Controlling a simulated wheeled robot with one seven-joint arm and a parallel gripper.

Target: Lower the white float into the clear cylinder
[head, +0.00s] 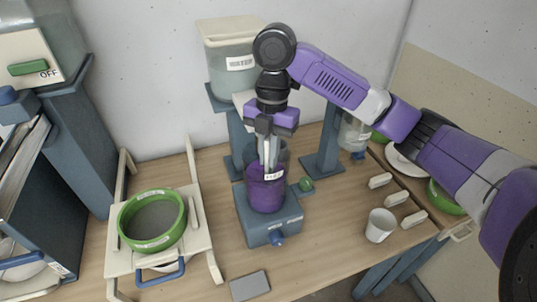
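A see-through cylinder (264,193) with purple contents stands upright on a blue-grey base near the middle of the head view. My gripper (268,166) points straight down over it, with its fingers at or inside the cylinder's mouth. A small white label (274,176) shows just below the fingertips; I cannot tell whether it is on the cylinder or on something held. I cannot make out the white float for certain, as the fingers and cylinder wall hide that spot. The finger gap is too small to read.
The blue-grey base (268,232) has a blue knob in front. A green ring (152,245) sits on a cream rack at left. A white cup (380,225) and three pale blocks (396,199) stand at right. A lidded tank (230,75) stands behind. A grey slab (249,286) lies in front.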

